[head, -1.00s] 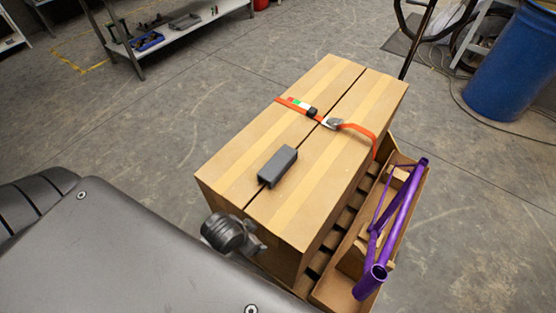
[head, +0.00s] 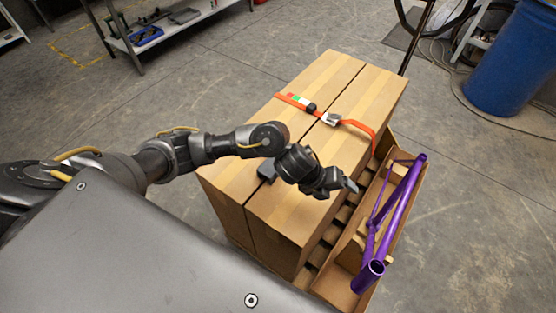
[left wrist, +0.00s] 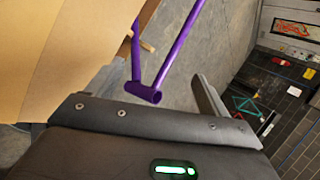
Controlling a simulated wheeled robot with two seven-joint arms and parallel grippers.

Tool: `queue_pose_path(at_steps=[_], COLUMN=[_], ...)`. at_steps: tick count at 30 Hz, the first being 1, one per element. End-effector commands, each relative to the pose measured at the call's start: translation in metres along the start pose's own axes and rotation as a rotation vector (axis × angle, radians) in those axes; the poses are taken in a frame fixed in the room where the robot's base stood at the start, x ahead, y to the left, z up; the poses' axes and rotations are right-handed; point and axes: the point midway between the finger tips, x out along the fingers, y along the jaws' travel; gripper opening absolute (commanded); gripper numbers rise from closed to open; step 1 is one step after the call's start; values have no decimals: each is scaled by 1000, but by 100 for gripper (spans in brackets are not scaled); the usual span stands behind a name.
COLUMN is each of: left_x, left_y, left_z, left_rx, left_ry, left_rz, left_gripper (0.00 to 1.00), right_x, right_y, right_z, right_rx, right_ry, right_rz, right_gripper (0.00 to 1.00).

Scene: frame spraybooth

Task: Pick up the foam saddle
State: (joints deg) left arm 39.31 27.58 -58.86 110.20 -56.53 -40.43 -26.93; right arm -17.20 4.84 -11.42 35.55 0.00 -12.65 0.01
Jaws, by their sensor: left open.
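The foam saddle (head: 266,171) is a dark grey block on top of the near part of the taped cardboard boxes (head: 290,205). My left arm crosses in front of it and hides most of it. My left gripper (head: 350,187) is open, to the right of the saddle, above the boxes' right edge. It looks empty, and its fingers are small and hard to make out. The saddle does not show in the left wrist view. My right gripper is not in view.
An orange strap (head: 355,125) with a buckle crosses the boxes. A purple bike frame (head: 397,215) stands in an open carton (head: 411,208) at their right; it also shows in the left wrist view (left wrist: 175,55). A blue barrel (head: 510,60) stands farther back.

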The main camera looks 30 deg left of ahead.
Motion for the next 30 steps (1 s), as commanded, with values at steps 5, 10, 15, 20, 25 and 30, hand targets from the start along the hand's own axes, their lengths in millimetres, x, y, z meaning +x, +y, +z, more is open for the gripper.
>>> queue_pose_path(at_steps=[5,10,15,20,25,30], left_x=[-38,-88,-122,-131,-117,-96], left_y=[55,98,118,123,132,147], left_z=[66,116,141,146,144,144], left_rx=[349,486,523,529,526,525], left_ry=[72,138,176,187,189,188], left_rz=[269,477,584,609,607,607], left_gripper=[80,80,80,80,80,80], right_x=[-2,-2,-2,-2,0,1], right_y=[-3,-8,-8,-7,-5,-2], right_z=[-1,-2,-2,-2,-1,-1], right_rx=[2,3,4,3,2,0], right_ry=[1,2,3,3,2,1], right_rz=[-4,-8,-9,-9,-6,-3], right_gripper=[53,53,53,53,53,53])
